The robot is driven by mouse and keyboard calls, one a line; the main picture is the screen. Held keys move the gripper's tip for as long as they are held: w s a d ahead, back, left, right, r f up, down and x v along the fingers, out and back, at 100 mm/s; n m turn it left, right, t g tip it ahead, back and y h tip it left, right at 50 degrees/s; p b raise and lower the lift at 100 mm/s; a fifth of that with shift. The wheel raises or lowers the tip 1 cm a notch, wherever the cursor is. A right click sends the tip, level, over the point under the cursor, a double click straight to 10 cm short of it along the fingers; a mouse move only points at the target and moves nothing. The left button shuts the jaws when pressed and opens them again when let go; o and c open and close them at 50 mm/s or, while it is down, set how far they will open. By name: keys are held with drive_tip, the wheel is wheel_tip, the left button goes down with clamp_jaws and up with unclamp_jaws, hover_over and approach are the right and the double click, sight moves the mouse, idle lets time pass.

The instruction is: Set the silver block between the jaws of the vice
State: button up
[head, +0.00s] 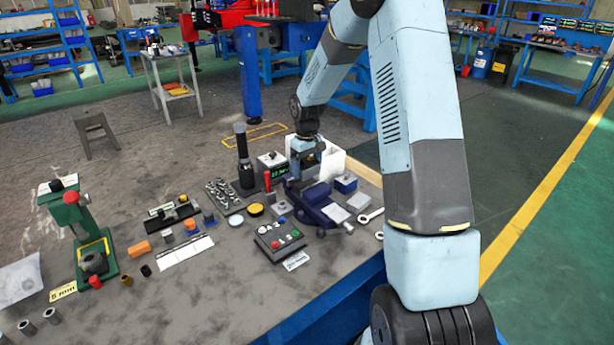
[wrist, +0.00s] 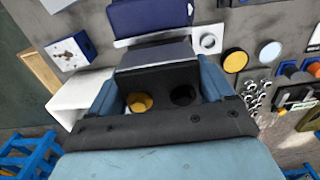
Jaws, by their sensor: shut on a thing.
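The dark blue vice (head: 313,203) stands near the right end of the bench, and part of it shows at the top of the wrist view (wrist: 150,17). My gripper (head: 304,168) is just behind and above the vice in the head view. In the wrist view its fingers (wrist: 160,85) are shut on a grey block, which I take as the silver block (wrist: 155,55). The block appears close to the pale jaw edge of the vice, and I cannot tell whether they touch. In the head view the block is hidden by my gripper and the vice.
A white bin (head: 328,160) stands close behind my gripper. A blue box with a white top (head: 345,184) is right of the vice. A button panel (head: 279,242) lies in front, a yellow disc (head: 256,210) to the left. A tall black post (head: 243,160) stands further left.

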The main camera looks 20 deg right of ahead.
sight(306, 183)
drive_tip(key=shift+w+d+f, duration=0.1)
drive_tip(key=shift+w+f, duration=0.55)
drive_tip(key=shift+f, duration=0.15)
wheel_tip(306, 183, down, 2)
drive_tip(key=shift+f, duration=0.1)
drive_tip(key=shift+c, duration=0.9)
drive_tip(key=shift+s+f, duration=0.15)
drive_tip(key=shift+f, duration=0.2)
clamp_jaws()
drive_tip(key=o, duration=1.5)
unclamp_jaws()
drive_tip(key=shift+f, duration=0.1)
drive_tip(key=shift+c, duration=0.2)
drive_tip(key=shift+o, duration=0.7)
drive_tip(key=shift+f, duration=0.1)
drive_tip(key=shift+o, duration=0.6)
drive_tip(key=shift+r, duration=0.3)
